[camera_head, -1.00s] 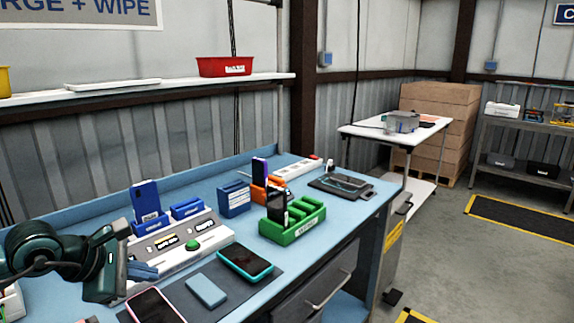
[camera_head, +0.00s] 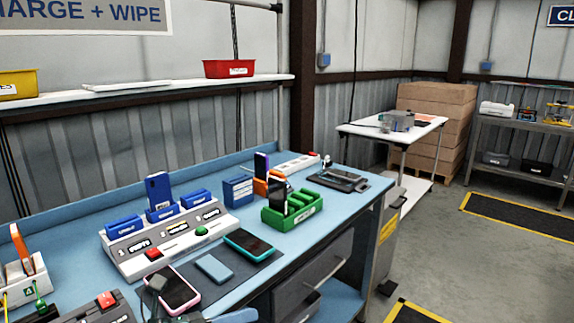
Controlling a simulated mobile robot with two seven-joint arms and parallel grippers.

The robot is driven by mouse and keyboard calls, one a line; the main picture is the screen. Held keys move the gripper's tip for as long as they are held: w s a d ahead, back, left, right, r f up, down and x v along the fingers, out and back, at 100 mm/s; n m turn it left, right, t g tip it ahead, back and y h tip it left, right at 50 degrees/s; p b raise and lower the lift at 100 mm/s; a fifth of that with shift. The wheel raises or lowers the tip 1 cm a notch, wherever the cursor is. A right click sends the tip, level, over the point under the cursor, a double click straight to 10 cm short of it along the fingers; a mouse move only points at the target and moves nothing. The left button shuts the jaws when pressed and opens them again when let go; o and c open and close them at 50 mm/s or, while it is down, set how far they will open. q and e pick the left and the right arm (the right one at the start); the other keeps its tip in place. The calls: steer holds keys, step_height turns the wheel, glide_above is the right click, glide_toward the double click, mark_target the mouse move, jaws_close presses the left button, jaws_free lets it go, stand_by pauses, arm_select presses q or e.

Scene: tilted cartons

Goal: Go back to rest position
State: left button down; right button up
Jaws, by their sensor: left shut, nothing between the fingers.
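My left gripper (camera_head: 157,287) shows only in part at the bottom edge, in front of the pink-edged phone (camera_head: 182,292). Its fingers are shut with nothing between them, and most of the arm is cut off by the frame. The grey charging dock (camera_head: 170,240) with blue slots stands on the blue bench, beyond the left gripper. A blue phone (camera_head: 158,192) stands upright in its middle slot.
A teal-edged phone (camera_head: 248,243) and a light blue slab (camera_head: 214,268) lie on the dark mat. A green rack (camera_head: 292,210) holds a dark phone. A white stand (camera_head: 22,285) with an orange item is at the left.

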arm_select(q)
steer(key=s+a+f+m+t+y, duration=0.1)
steer(key=s+a+f+m+y, duration=0.1)
steer(key=s+f+m+y, duration=0.2)
steer(key=s+a+f+m+t+y+p, duration=0.1)
steer(key=s+f+m+y, duration=0.3)
steer(key=f+m, duration=0.7)
steer(key=s+a+f+m+t+y, duration=0.1)
steer(key=s+a+f+m+y, duration=0.2)
steer(key=m, duration=1.6)
steer(key=s+f+y, duration=0.1)
steer(key=s+f, duration=0.2)
steer(key=f, duration=0.2)
steer(key=shift+a+f+y+p, duration=0.15)
steer(key=shift+a+y+p, duration=0.15)
stand_by(3.8)
